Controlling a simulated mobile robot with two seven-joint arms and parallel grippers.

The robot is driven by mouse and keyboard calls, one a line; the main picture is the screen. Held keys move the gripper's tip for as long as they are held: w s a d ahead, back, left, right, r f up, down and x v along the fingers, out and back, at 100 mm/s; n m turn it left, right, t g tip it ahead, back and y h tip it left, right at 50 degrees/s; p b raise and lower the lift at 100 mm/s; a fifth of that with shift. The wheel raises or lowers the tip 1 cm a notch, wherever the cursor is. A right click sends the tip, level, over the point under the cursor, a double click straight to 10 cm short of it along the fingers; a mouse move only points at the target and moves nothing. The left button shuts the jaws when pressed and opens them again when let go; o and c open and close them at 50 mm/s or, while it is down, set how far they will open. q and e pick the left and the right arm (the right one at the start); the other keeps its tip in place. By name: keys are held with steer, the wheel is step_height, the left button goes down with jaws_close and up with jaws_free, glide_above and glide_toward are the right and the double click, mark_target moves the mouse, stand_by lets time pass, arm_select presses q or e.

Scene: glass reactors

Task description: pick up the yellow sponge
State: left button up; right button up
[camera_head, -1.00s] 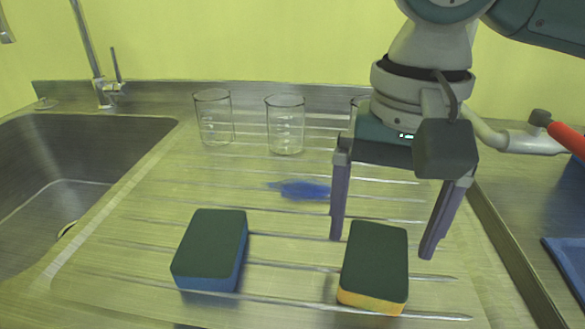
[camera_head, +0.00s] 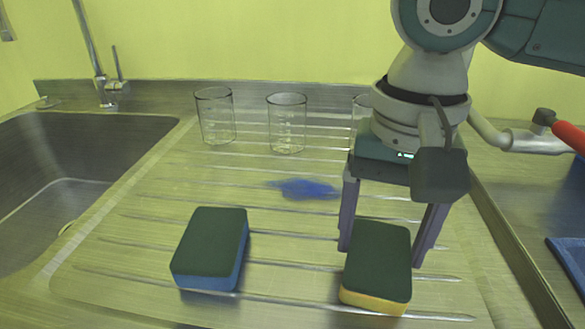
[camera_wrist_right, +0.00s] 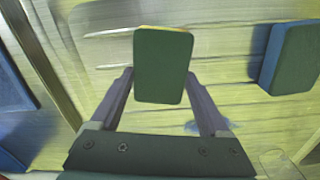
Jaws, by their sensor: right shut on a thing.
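The yellow sponge (camera_head: 376,270) has a dark green top and a yellow lower layer, and lies on the ribbed metal drainboard at the front right. My right gripper (camera_head: 381,257) points down with one finger on each side of it and is shut on its far part. In the right wrist view the sponge (camera_wrist_right: 163,65) sits between the two fingers (camera_wrist_right: 160,74). My left gripper is in neither view.
A blue sponge (camera_head: 210,249) with a green top lies to the left. A blue spill (camera_head: 304,189) is behind. Glass beakers (camera_head: 287,123) stand at the back, one partly hidden by my arm. A sink (camera_head: 70,190) is at left, a red-handled tap (camera_head: 565,132) at right.

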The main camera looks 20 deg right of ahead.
mark_target(380, 247)
steer(key=shift+c, duration=0.2)
steer(key=shift+r, duration=0.5)
step_height(380, 247, up, 19)
steer(key=p, duration=0.6)
